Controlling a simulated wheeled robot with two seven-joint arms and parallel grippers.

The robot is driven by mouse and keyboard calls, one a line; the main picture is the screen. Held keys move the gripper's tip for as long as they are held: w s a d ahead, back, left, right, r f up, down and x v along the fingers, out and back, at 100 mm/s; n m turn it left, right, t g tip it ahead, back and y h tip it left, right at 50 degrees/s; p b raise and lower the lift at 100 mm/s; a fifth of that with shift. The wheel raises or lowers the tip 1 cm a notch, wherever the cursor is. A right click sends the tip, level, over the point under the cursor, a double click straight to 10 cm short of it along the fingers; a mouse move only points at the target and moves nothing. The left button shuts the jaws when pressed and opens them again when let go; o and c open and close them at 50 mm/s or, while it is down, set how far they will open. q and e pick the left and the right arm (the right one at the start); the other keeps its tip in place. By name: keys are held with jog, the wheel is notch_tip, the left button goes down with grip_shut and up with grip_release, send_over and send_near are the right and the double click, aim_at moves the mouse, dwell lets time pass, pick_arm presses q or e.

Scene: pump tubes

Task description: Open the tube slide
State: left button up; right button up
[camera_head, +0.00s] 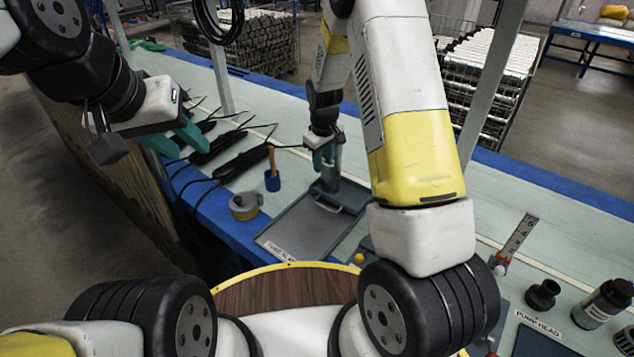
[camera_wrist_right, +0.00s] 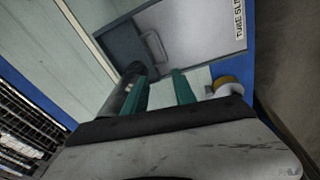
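The tube slide (camera_head: 300,232) is a flat grey panel in a darker frame, labelled at its front edge. Its thin metal handle (camera_head: 328,204) is at the far end; the handle also shows in the right wrist view (camera_wrist_right: 154,45). My right gripper (camera_head: 323,158) points down beyond the handle, apart from it. Its teal fingers are spread, with nothing seen between them in the right wrist view (camera_wrist_right: 162,88). A grey upright cylinder (camera_head: 331,178) stands close beside the fingers. My left gripper (camera_head: 178,141) is at the upper left, its teal fingers apart and empty.
A pump head plate (camera_head: 540,342), black fitting (camera_head: 542,294) and bottle (camera_head: 603,303) are at the right.

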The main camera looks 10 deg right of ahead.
aim_at(324, 206)
jog(key=f, duration=0.6)
jog(key=w+f+n, duration=0.1)
jog(key=f, duration=0.6)
jog(key=w+f+n+h, duration=0.1)
jog(key=f, duration=0.6)
jog(key=shift+w+d+g, duration=0.25)
jog(key=shift+d+g, duration=0.05)
jog(key=shift+g, duration=0.1)
grip_shut()
